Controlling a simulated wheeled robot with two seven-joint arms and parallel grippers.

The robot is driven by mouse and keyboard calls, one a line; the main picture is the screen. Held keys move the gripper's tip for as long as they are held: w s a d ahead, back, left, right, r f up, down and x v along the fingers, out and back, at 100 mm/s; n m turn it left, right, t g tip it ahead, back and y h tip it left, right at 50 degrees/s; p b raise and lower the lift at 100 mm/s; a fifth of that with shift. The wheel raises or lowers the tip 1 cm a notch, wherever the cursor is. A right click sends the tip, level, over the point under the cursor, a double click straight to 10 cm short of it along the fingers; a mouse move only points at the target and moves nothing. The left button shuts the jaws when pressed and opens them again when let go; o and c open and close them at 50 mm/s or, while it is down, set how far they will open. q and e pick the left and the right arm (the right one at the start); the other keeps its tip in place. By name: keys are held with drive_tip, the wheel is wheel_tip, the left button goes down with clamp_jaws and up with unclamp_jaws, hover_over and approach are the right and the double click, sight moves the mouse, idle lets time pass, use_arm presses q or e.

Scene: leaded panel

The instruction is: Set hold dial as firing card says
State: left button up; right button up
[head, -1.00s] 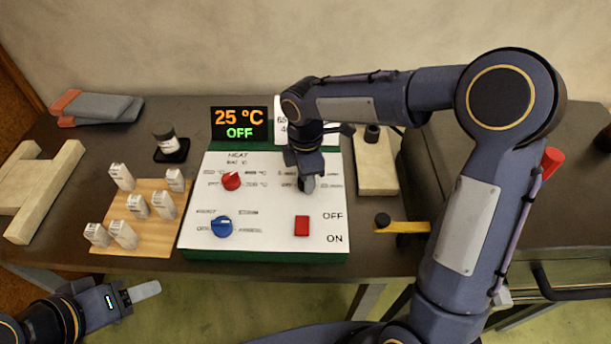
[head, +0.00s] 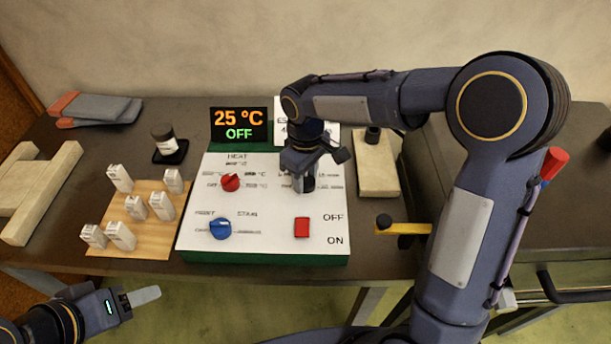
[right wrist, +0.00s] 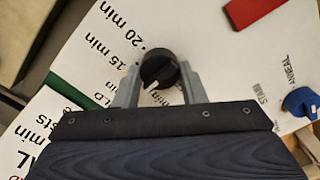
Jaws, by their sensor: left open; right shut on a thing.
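The black hold dial (right wrist: 158,68) with a white pointer mark sits on the white control panel (head: 270,205). My right gripper (right wrist: 157,82) is shut on this dial, one finger on each side of it. In the right wrist view, labels "15 min" and "20 min" stand left of the dial; the pointer slants down and left. The firing card (head: 290,120) stands behind the panel, mostly covered by my right arm. My left gripper (head: 146,296) is open and empty, in front of the table.
The panel also has a red heat dial (head: 230,182), a blue dial (head: 220,228) and a red switch (head: 302,227). The display (head: 239,124) reads 25 °C OFF. White labelled pieces stand on a wooden board (head: 160,248) at left. A yellow-handled tool (head: 405,228) lies at right.

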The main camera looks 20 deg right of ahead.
drive_tip(key=m, duration=0.4)
drive_tip(key=shift+m, duration=0.3)
drive_tip(key=m, duration=0.4)
drive_tip(key=shift+w+d+r+m, duration=0.1)
drive_tip(key=shift+m, duration=0.2)
drive_tip(key=m, duration=0.4)
drive_tip(key=shift+m, duration=0.3)
drive_tip(key=shift+d+m+p, duration=0.1)
drive_tip(key=shift+m+p, duration=0.3)
drive_tip(key=shift+m, duration=1.9)
drive_tip(key=o, duration=1)
